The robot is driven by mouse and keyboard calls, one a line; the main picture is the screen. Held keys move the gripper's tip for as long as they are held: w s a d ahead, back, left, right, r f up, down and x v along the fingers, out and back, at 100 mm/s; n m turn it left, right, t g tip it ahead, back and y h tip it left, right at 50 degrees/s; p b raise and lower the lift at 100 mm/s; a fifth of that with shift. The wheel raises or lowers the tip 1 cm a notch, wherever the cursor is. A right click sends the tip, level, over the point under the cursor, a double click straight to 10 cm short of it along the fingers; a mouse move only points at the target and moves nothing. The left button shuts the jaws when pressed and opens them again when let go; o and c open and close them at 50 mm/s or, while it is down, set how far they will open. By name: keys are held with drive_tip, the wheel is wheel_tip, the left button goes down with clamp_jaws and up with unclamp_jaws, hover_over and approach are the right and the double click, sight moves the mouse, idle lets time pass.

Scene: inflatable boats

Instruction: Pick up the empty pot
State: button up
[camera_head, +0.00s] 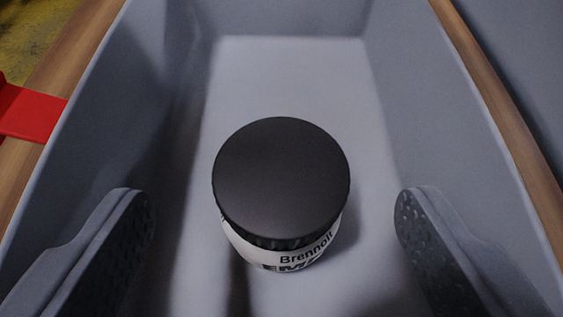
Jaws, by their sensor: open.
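A pot (281,185) with a wide round black lid stands upright on the grey floor of a long trough-like container. My gripper (276,220) is open, with one dark studded finger pad at the left and one at the right. The pot is between the two fingers in the picture, with a gap on each side; neither finger touches it. Whether the pot holds anything is hidden by the lid.
The grey container (290,75) has sloping walls on both sides and a far end wall, with wooden rims along left and right. A red strap or bracket (32,112) crosses the left rim. The floor behind the pot is clear.

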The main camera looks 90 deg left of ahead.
sight(280, 187)
drive_tip(key=b+x, duration=0.1)
drive_tip(key=x, duration=0.4)
drive_tip(key=shift+w+f, duration=0.1)
drive_tip(key=shift+f, duration=0.05)
drive_tip(key=shift+c, duration=0.2)
drive_tip(key=c, duration=1)
